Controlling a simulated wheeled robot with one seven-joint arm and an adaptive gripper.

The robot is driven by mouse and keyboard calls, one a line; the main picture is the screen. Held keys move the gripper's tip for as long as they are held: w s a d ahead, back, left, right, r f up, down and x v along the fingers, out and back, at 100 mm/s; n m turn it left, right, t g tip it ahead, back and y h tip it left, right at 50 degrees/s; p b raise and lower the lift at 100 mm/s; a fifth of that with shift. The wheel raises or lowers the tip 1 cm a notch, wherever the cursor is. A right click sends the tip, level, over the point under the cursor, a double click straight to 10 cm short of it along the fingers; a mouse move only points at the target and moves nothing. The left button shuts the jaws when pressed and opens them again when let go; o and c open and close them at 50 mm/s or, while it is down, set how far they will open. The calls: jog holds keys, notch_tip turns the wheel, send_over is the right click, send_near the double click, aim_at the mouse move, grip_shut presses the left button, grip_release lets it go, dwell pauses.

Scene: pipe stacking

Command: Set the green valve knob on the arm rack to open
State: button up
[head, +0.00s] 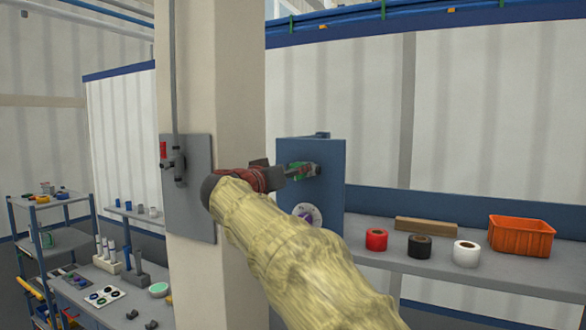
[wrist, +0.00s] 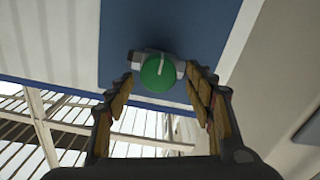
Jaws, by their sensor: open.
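The green valve knob (wrist: 156,75) is round, with a white line on its face, seen nearly upright in the wrist view. The grey valve body (wrist: 181,67) shows behind it, running left to right across the line. The valve is mounted on the blue panel of the arm rack (head: 326,196). In the head view the knob (head: 299,167) is small and partly hidden by my gripper (head: 287,173). My gripper is open, with one finger on each side of the knob; I cannot tell whether they touch it. It also frames the knob in the wrist view (wrist: 160,76).
A beige column with a grey plate (head: 196,205) and a red-handled valve (head: 164,152) stands left of my arm. A shelf at right holds red (head: 376,239), black (head: 419,246) and white (head: 466,253) rolls and an orange bin (head: 521,236). A cluttered workbench (head: 95,300) stands at left.

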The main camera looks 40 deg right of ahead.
jog(key=shift+d, duration=0.5)
jog(key=shift+w, duration=0.1)
jog(key=c, duration=1.1)
jog(key=shift+c, duration=0.2)
